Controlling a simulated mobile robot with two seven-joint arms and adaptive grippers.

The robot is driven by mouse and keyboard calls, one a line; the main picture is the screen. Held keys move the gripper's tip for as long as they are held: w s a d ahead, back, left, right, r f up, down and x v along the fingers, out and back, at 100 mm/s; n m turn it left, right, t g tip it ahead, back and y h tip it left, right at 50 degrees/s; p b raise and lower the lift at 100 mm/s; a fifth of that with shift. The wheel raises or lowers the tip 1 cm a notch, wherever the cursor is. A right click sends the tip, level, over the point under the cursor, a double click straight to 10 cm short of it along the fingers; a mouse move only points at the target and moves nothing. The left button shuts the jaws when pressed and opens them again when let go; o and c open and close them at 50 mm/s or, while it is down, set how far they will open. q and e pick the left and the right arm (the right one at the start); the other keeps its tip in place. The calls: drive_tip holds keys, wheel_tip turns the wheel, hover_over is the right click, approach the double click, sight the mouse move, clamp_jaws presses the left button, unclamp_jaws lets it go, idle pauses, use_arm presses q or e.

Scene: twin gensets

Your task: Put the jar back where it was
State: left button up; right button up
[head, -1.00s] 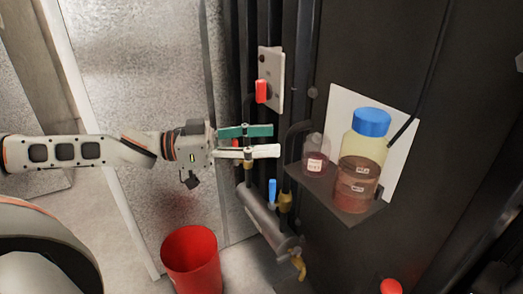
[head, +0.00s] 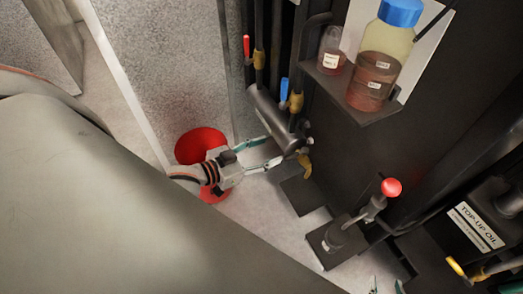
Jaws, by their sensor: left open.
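A small clear jar (head: 332,52) with a white label and a little dark red liquid stands upright on a dark wall shelf (head: 340,88). A larger bottle (head: 382,58) with a blue cap and reddish-brown liquid stands to its right. My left gripper (head: 276,150) is open and empty. It is below and left of the shelf, over the red bucket's right side in the picture, with its fingertips near the lower end of a grey cylinder (head: 268,112). At the bottom edge, two teal fingertips of my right gripper (head: 386,286) show apart; the rest is cut off.
The red bucket (head: 196,143) stands on the floor, partly hidden by my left gripper. Valves with red, blue (head: 284,90) and yellow (head: 305,166) handles are on the pipes. A red-knobbed hand pump (head: 345,232) and a top-up oil box (head: 475,228) are at lower right.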

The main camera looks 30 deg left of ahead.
use_arm(q)
drive_tip(key=s+d+f+n+g+y, duration=0.1)
drive_tip(key=s+d+f+g+y, duration=0.2)
drive_tip(key=s+f, duration=0.9)
drive_tip(key=d+f, duration=0.3)
drive_tip(key=shift+d, duration=0.2)
drive_tip(key=shift+w+r, duration=0.1)
